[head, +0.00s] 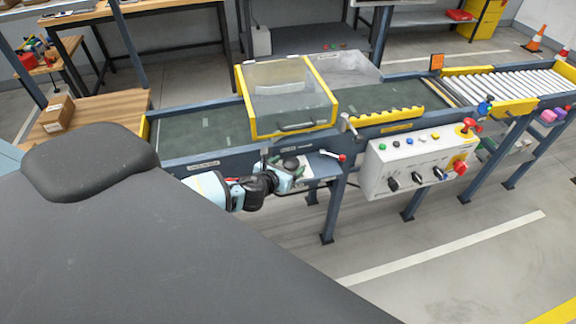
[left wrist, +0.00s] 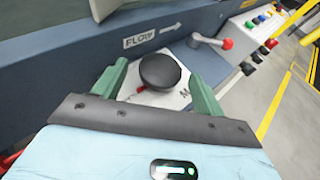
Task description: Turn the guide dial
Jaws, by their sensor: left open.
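The guide dial is a black round knob on a white plate, seen in the left wrist view (left wrist: 160,71) between my two green fingers. It also shows small in the head view (head: 291,162) at the conveyor's front side. My left gripper (head: 287,170) is open, with one finger on each side of the dial in the left wrist view (left wrist: 157,80). A gap shows between the dial and each finger; I cannot tell the depth. A red mark shows by the dial's lower left. My right gripper is not in view.
A red-tipped lever (left wrist: 212,41) is close right of the dial. A white control box (head: 415,160) with buttons and knobs stands farther right. The conveyor's yellow-framed clear cover (head: 287,95) is behind. Open floor lies in front.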

